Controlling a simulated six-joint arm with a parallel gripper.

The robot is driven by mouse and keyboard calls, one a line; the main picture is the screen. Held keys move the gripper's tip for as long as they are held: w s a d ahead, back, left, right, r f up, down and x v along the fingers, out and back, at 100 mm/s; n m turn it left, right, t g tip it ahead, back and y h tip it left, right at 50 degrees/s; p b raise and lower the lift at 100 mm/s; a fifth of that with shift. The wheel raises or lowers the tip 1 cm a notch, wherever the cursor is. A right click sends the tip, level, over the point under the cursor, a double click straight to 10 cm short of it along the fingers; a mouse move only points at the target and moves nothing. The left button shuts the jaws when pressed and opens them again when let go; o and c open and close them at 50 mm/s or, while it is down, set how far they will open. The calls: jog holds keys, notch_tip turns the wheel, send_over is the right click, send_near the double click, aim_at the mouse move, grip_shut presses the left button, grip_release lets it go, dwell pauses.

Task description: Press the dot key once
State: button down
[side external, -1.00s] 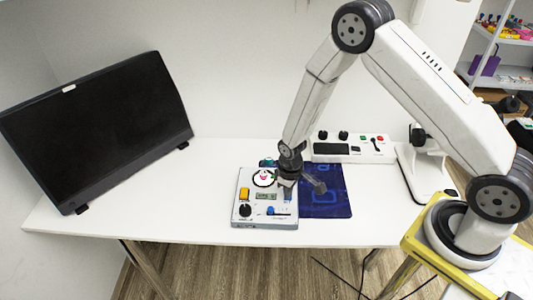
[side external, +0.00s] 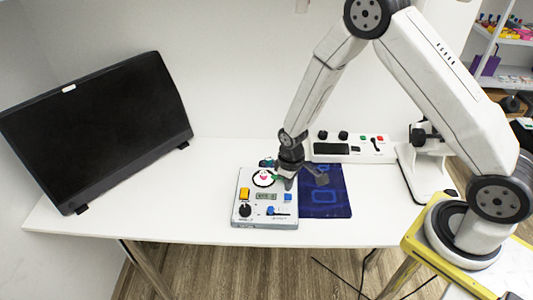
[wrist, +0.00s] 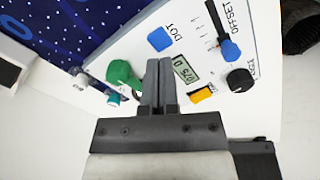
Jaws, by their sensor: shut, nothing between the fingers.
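The dot key is a blue square key (wrist: 159,39) with the label DOT beside it, on a white control panel (wrist: 130,48). In the side view the key (side external: 288,197) shows near the right edge of the panel (side external: 238,217). My gripper (wrist: 159,62) is shut and empty. In the wrist view its tips show just below the key, without covering it. In the side view my gripper (side external: 288,184) is over the panel's upper right part, just behind the key. Its exact height above the panel is hard to tell.
The panel also has a display (wrist: 186,68), a green knob (wrist: 122,75), a yellow key (wrist: 202,95), a black knob (wrist: 240,80) and a blue slider (wrist: 230,50). A blue mat (side external: 335,205) lies to the right.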

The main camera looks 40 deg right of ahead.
aim_at(288, 196)
jog(key=shift+r, duration=2.2)
jog(key=shift+r, duration=1.15)
dwell(4.7)
